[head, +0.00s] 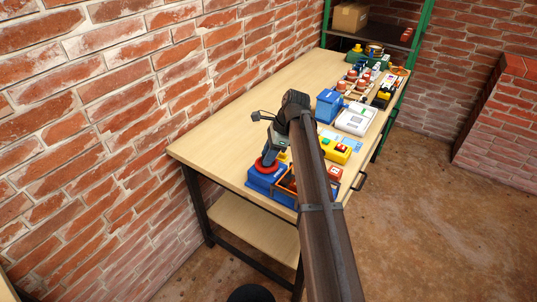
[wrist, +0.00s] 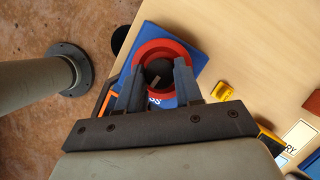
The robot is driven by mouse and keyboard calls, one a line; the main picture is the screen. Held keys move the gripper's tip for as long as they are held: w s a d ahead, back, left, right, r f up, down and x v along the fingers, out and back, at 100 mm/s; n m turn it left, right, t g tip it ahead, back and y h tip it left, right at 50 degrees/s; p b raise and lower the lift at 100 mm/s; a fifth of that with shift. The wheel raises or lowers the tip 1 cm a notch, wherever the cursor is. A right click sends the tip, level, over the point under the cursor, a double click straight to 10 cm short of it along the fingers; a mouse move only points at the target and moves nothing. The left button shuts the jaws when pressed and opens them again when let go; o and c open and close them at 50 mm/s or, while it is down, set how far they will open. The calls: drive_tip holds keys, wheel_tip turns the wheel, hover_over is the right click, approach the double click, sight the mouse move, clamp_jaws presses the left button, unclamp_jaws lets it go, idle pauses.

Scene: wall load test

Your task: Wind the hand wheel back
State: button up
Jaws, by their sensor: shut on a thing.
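The hand wheel is a red ring (wrist: 165,45) on top of a blue box (wrist: 155,29); the wheel (head: 266,166) and box (head: 258,181) also show at the near end of the bench in the head view. My gripper (wrist: 160,67) is over the wheel, with one finger on each side of its dark hub. The fingers are shut on the wheel, reaching down inside its red rim. White lettering on the box shows partly between the fingers. In the head view, my arm and gripper hide part of the wheel and box.
The wooden bench (head: 215,137) runs along the brick wall. An orange-edged tray lies beside the blue box, partly behind my arm. A yellow box (head: 337,151) with buttons, a blue bin (head: 328,106) and a white device (head: 356,119) stand farther back. The bench's wall side is clear.

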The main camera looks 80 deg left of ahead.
drive_tip(key=n, duration=0.2)
drive_tip(key=n+h, duration=0.1)
drive_tip(key=n, duration=0.1)
drive_tip(key=n+h, duration=0.1)
drive_tip(key=shift+a+n, duration=0.3)
drive_tip(key=shift+n, duration=0.1)
drive_tip(key=n+h, duration=0.1)
drive_tip(key=n, duration=0.2)
drive_tip(key=n+t, duration=0.1)
drive_tip(key=n, duration=0.2)
drive_tip(key=shift+s+t+h, duration=0.1)
drive_tip(key=shift+t+h, duration=0.2)
drive_tip(key=shift+h, duration=0.1)
drive_tip(key=o, duration=1)
drive_tip(key=shift+a+r, duration=0.15)
drive_tip(key=shift+r, duration=0.2)
drive_tip(key=shift+w+a+r, duration=0.1)
drive_tip(key=shift+w+a, duration=1.15)
drive_tip(key=shift+a, duration=0.35)
drive_tip(key=shift+w+a+f, duration=0.1)
drive_tip(key=shift+w+a, duration=1.1)
drive_tip(key=shift+a, duration=0.45)
drive_tip(key=shift+w+a+r, duration=0.1)
drive_tip(key=shift+w+a, duration=1.15)
drive_tip(key=shift+a, duration=0.35)
